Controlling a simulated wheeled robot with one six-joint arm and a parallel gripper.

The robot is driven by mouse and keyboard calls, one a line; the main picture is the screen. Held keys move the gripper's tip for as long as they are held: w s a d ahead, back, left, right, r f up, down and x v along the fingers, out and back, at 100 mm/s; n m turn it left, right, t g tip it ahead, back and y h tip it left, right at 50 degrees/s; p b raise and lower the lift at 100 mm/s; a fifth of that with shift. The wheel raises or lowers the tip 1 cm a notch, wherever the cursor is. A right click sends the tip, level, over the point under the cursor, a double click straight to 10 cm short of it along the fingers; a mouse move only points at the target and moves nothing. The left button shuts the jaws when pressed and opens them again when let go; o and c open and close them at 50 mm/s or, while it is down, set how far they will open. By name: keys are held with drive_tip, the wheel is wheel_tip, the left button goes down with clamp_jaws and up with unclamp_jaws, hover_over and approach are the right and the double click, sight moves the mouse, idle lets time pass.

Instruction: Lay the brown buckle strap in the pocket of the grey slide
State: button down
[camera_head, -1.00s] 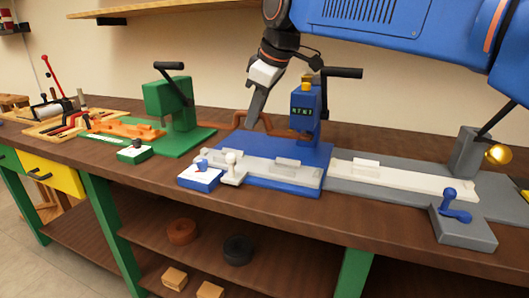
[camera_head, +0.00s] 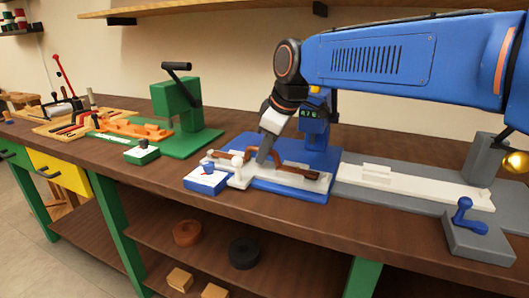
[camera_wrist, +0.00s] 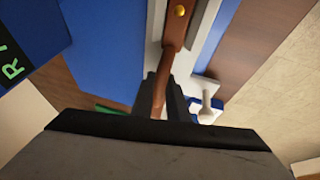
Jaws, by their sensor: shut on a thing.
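The brown buckle strap (camera_head: 295,169) is in my gripper (camera_head: 262,158), at a raised, handle-like part of it. It lies along the top of the light grey slide (camera_head: 318,186) on the blue station. Whether it sits down in the pocket or just above it, I cannot tell; the strap and my fingers cover the pocket. In the wrist view, my dark fingers (camera_wrist: 165,101) are shut on the strap (camera_wrist: 174,28), which runs up the picture with a brass stud on it, over the pale slide.
A blue press (camera_head: 315,125) stands just behind the slide. The green station (camera_head: 180,110) is to the left, the grey station with a pale plate (camera_head: 405,183) to the right.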

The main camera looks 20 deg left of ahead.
drive_tip(key=c, duration=1.7)
unclamp_jaws()
drive_tip(key=shift+f, duration=0.2)
drive_tip(key=shift+c, duration=0.2)
drive_tip(key=v, duration=1.2)
drive_tip(key=shift+a, duration=0.1)
drive_tip(key=shift+s, duration=0.1)
